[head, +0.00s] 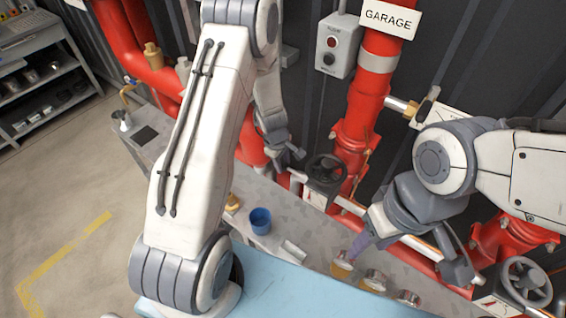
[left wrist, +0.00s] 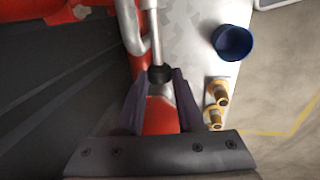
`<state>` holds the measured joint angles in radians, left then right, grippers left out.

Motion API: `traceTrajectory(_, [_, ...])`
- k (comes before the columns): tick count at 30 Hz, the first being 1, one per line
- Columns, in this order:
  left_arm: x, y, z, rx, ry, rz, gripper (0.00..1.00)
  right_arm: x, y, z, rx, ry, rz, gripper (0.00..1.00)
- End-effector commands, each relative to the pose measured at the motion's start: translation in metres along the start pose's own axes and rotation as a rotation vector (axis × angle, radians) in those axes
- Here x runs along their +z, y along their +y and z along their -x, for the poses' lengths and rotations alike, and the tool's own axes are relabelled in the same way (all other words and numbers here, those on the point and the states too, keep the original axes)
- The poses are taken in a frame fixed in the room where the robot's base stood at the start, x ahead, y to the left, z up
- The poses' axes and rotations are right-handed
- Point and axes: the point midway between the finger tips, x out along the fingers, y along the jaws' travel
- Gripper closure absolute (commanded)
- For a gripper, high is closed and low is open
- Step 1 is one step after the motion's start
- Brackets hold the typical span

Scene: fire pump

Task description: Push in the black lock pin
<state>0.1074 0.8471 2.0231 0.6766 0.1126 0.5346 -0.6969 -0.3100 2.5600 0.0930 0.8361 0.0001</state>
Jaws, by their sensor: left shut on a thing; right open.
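In the left wrist view a round black knob (left wrist: 160,75) sits at the end of a pale metal rod, between my left fingertips. I cannot tell whether this knob is the black lock pin. My left gripper (head: 284,152) is shut on the knob; its fingers also show in the left wrist view (left wrist: 161,82). In the head view the knob is not clearly visible at that gripper. My right gripper (head: 413,250) is open and empty, above the bench with the cups and beside the red pipes.
A blue cup (head: 260,221) and several metal cups stand on the grey bench. A black handwheel (head: 326,169) and a grey handwheel (head: 525,281) sit by the red pipes (head: 365,100). A switch box (head: 337,45) hangs behind. Floor at left is clear.

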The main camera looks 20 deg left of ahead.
Motion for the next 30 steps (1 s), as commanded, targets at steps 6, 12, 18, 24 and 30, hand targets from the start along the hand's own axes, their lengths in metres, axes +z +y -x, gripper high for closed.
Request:
traceTrajectory(6, [0.009,0.000,0.000,-0.001,-0.001,-0.002,1.00,0.000,0.000,-0.002,0.000,0.000,0.000,0.50])
traceTrajectory(12, [0.035,0.000,0.000,-0.001,-0.001,-0.002,1.00,0.000,0.000,-0.006,0.000,0.000,0.000,0.50])
traceTrajectory(18, [0.037,0.000,0.000,-0.002,-0.004,-0.003,1.00,0.000,0.000,-0.005,0.000,0.000,0.000,0.50])
traceTrajectory(24, [0.036,0.000,0.000,-0.002,-0.003,-0.002,0.33,0.000,0.000,-0.005,0.000,0.000,0.000,0.50])
traceTrajectory(30, [0.034,-0.001,0.000,-0.001,-0.001,0.000,0.33,0.000,0.000,-0.005,0.000,0.000,0.000,0.50])
